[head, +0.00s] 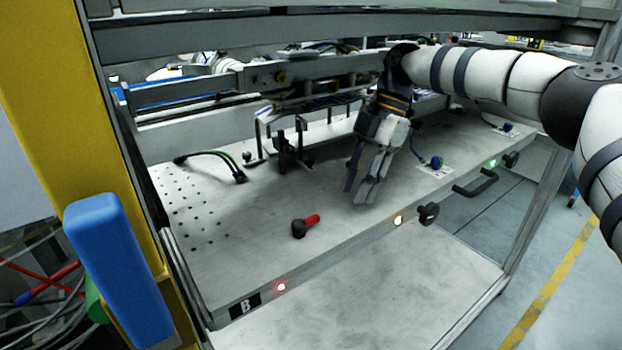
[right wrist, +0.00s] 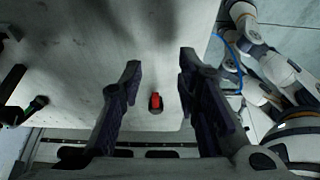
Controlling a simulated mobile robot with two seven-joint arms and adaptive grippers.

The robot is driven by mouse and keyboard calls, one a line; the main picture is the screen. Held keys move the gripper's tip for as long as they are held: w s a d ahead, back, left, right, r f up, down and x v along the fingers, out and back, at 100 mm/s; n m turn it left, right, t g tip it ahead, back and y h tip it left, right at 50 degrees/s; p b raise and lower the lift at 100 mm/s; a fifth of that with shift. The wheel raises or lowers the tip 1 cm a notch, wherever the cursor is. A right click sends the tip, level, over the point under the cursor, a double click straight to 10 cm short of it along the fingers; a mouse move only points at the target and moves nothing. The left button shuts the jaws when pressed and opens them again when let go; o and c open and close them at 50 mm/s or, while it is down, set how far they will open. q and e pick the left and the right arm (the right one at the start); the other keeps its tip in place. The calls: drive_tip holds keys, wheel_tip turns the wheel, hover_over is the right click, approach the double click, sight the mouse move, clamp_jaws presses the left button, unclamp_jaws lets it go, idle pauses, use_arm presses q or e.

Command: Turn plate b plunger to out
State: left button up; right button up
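A plate marked B (head: 245,306) forms the near end of a grey metal deck (head: 240,255). A small plunger with a black knob and a red grip (head: 307,224) sits on the deck near its front edge. My right gripper (head: 360,192) points down above the deck, behind and to the right of the plunger. In the right wrist view the gripper (right wrist: 157,92) is open and empty. The red-and-black plunger (right wrist: 156,102) appears between its fingers but beyond them, with no contact visible. My left gripper is not in view.
Black knobs (head: 428,213) and a black handle (head: 475,183) stick out from the deck's front edge. A black bracket (head: 290,153) stands behind the plunger. A blue post (head: 118,270) is at left. The deck around the plunger is clear.

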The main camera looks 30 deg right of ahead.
sight(314, 216)
drive_tip(key=a, duration=0.5)
drive_tip(key=a+f, duration=0.1)
drive_tip(key=a, duration=0.2)
drive_tip(key=shift+s+a+p, duration=0.2)
drive_tip(key=shift+a+p, duration=0.05)
drive_tip(key=shift+p, duration=0.1)
drive_tip(key=shift+a+f, duration=0.15)
drive_tip(key=shift+f, duration=0.15)
drive_tip(key=shift+c, duration=0.2)
clamp_jaws()
